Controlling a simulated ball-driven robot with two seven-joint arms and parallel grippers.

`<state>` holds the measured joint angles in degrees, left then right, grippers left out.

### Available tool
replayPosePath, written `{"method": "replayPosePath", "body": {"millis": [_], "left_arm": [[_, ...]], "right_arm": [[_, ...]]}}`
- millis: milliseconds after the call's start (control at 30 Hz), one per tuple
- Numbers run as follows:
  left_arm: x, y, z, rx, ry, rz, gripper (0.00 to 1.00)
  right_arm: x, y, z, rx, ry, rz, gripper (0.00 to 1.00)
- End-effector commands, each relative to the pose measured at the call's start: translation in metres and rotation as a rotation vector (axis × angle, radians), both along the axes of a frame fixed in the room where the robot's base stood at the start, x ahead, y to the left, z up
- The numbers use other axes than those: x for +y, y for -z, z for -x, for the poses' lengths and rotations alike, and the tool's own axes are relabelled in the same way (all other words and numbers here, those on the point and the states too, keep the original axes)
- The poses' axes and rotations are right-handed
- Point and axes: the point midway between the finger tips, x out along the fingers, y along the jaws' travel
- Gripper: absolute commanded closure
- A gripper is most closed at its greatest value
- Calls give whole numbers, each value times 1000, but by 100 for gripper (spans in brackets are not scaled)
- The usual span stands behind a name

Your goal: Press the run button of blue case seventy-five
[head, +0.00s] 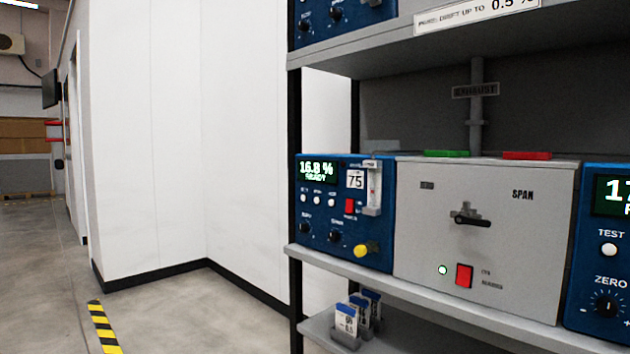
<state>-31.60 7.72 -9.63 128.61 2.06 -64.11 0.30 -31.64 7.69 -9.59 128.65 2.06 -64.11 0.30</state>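The blue case seventy-five (318,220) stands at the left end of the middle shelf, with a white "75" label (355,179) on its front. Its display (317,171) reads 16.8 % and READY in green. Below the display is a row of three small white buttons, left (304,198), middle (317,200) and right (331,202). Their captions are too small to read, so I cannot tell which is the run button. The case also has a red switch (350,205), two black knobs and a yellow knob (361,250). Neither gripper is in view.
A grey panel marked SPAN (430,235) with a black lever and red switch stands right of the case. Another blue case (603,280) is cut off at the right edge. Labelled packs (347,319) sit on the lower shelf. The floor at left is clear, with striped tape (104,328).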

Motion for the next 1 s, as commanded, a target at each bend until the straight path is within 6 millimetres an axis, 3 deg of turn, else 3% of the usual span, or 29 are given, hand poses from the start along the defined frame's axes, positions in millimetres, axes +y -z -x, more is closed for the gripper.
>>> {"method": "replayPosePath", "body": {"millis": [233,367,1000], "left_arm": [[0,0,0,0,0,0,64],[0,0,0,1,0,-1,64],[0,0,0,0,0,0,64]], "right_arm": [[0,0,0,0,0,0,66],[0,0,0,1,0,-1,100],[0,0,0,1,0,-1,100]]}}
